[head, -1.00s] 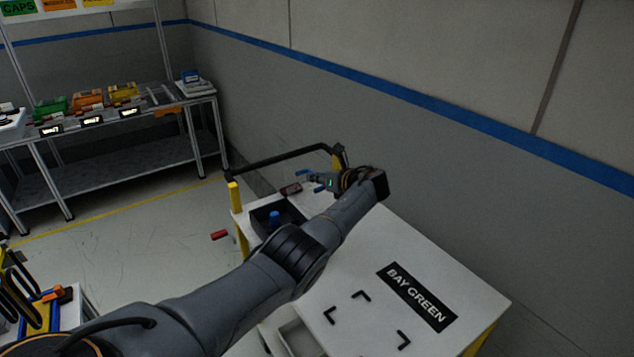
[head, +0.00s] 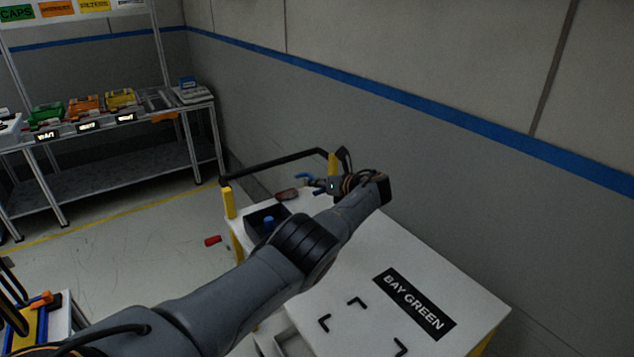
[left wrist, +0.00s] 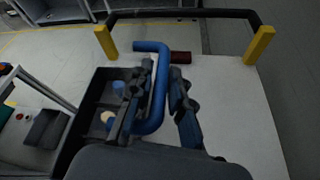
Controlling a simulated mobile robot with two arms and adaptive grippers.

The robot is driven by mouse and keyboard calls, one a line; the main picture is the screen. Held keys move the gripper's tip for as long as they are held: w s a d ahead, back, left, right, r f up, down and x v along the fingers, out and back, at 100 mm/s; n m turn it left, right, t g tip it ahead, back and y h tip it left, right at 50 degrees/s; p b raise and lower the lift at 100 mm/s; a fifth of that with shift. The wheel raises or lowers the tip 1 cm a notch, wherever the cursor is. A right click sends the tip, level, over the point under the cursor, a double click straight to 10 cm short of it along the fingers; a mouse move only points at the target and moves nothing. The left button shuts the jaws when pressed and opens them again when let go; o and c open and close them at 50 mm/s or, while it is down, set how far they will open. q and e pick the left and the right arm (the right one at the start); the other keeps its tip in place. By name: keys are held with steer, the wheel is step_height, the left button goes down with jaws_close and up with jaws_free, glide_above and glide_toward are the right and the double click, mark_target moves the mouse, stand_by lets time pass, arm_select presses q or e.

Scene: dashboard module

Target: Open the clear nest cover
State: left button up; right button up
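I cannot make out a clear nest cover in either view. My left gripper (head: 314,183) is over the far end of the white table (head: 440,265). In the left wrist view its fingers (left wrist: 164,70) stand on either side of a blue bent rod (left wrist: 151,125) and appear closed on it. The rod's upper end hooks to the left, and its lower end also bends left. Small blue parts of the rod also show at the gripper in the head view. The fingers hide part of the rod. My right gripper is not in view.
A dark divided tray (left wrist: 72,140) with blue and tan pieces lies left of the gripper. A dark red block (left wrist: 181,57) lies beyond it. A black bar (head: 275,162) on yellow posts spans the table's far end. A red piece (head: 213,240) is on the floor.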

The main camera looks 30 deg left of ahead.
arm_select(q)
steer(key=shift+o, duration=0.7)
steer(key=shift+r, duration=0.1)
steer(key=shift+d+r, duration=0.15)
steer(key=shift+d, duration=0.3)
steer(key=v, duration=1.1)
steer(key=shift+s, duration=0.1)
steer(key=shift+r, duration=0.1)
